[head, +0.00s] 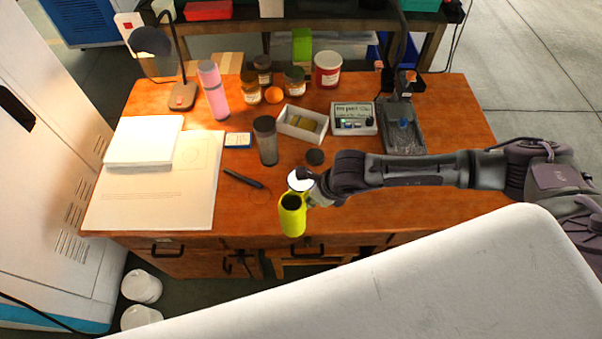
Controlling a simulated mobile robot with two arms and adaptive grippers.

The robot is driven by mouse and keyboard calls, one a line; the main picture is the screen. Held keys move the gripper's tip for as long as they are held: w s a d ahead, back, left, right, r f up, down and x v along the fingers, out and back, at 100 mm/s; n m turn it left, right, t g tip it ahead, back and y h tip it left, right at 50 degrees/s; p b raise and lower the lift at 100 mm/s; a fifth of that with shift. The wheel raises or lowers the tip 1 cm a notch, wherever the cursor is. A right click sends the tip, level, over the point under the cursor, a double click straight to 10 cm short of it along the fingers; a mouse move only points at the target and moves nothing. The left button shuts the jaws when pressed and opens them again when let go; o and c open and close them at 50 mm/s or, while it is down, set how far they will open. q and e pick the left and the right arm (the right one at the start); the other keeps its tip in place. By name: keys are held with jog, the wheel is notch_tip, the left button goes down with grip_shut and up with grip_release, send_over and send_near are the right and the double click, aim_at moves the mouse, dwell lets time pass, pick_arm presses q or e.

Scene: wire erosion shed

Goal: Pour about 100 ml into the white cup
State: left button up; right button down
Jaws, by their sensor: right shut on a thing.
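My right gripper (313,194) reaches in from the right over the front of the wooden desk. It is shut on a yellow-green bottle (292,222), whose dark open mouth faces up towards the camera. The bottle looks about upright, near the desk's front edge. The white cup (298,180) shows just behind the bottle's mouth, partly hidden by the gripper and bottle. I cannot tell whether cup and bottle touch, or what the cup holds. My left gripper is not in view.
On the desk (390,215) stand a dark grey tumbler (266,145), a pink bottle (213,92), several jars and a white tray (287,128). A black lid (315,157) and a black pen (243,178) lie near the cup. The front right is clear.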

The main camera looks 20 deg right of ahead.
aim_at(294, 203)
jog(key=a+m+p, duration=0.1)
jog(key=m, duration=0.1)
jog(key=m+h+p, duration=0.1)
jog(key=m+p, duration=0.1)
jog(key=a+r+m+t+h+p, duration=0.1)
jog(key=m, duration=0.1)
jog(key=shift+s+a+r, duration=0.1)
jog(key=shift+s+a, duration=0.15)
jog(key=shift+a, duration=0.1)
jog(key=m+p, duration=0.1)
jog(key=a+m+h+p, duration=0.1)
jog(key=m, duration=0.1)
jog(key=a+r+m+h+p, duration=0.1)
jog(key=m, duration=0.1)
jog(key=shift+s+r, duration=0.1)
jog(key=shift+s, duration=0.1)
jog(key=shift+a+r+m+h+p, duration=0.15)
jog(key=shift+a+m+h+p, duration=0.2)
jog(key=shift+m+p, duration=0.3)
jog(key=shift+s, duration=0.1)
